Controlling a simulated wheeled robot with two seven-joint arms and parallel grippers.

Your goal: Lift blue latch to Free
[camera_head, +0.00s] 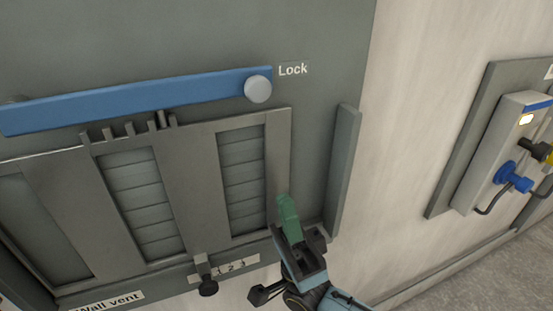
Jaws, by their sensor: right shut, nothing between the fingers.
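The blue latch (150,98) is a long bar lying nearly level across the top of the grey wall vent. A round grey knob (258,89) sits at its right end, beside the white "Lock" label (293,69). No "Free" label shows in the picture. My right gripper (286,207) comes up from the bottom with its green fingertips shut and empty. It is in front of the vent's lower right part, well below the knob and apart from the latch. My left gripper is out of view.
The slatted vent panel (175,204) has a small dark lever (207,285) by a "1 2 3" label. A raised grey strip (342,171) stands right of the vent. A box with a blue connector (506,172) is on the wall at far right.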

